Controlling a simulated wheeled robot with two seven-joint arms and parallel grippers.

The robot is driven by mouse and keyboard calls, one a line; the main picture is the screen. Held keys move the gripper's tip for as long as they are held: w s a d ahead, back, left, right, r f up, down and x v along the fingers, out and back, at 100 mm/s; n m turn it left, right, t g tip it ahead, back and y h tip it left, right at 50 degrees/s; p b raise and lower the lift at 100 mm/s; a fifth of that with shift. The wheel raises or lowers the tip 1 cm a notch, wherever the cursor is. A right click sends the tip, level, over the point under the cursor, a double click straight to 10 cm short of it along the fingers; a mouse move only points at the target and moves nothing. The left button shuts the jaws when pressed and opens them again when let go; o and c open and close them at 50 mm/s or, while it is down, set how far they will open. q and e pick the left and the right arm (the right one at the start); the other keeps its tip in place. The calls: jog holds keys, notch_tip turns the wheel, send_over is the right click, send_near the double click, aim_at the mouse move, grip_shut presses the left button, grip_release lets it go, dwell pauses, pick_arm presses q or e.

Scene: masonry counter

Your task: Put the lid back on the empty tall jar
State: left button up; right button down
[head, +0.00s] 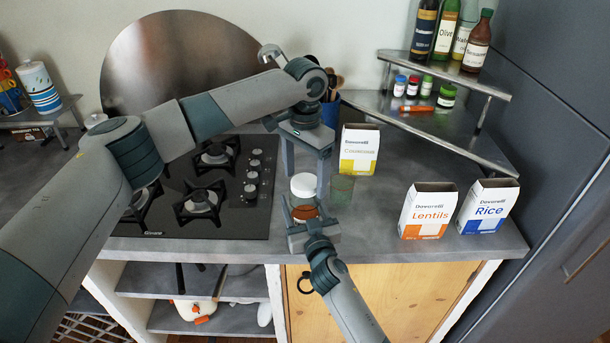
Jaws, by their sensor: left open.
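A jar (304,211) with reddish-brown contents stands near the counter's front edge, with a white lid (303,183) at its top. My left gripper (305,178) is open and points down, its fingers on either side of the white lid. My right gripper (305,207) comes from the front, with its fingers on either side of the jar's lower part; I cannot tell whether they press on it. A clear greenish glass jar (342,189) stands just to the right, and looks empty and without a lid. No separate loose lid shows.
A couscous box (359,150) stands behind the glass jar. Lentils (427,211) and rice (487,207) boxes stand at the right. The black hob (240,215) is at the left. A corner shelf (440,72) holds bottles, with small jars beneath. Counter between glass jar and lentils is clear.

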pick_arm(q)
notch_tip(320, 180, up, 12)
dwell(0.6)
jog(key=shift+f, duration=0.1)
pick_arm(e)
jog(key=shift+c, duration=2.3)
grip_release()
jog(key=shift+s, duration=0.15)
pick_arm(q)
jog(key=shift+f+b, duration=1.75)
pick_arm(e)
jog(key=shift+v, duration=8.6)
pick_arm(q)
jog(key=shift+f, duration=0.1)
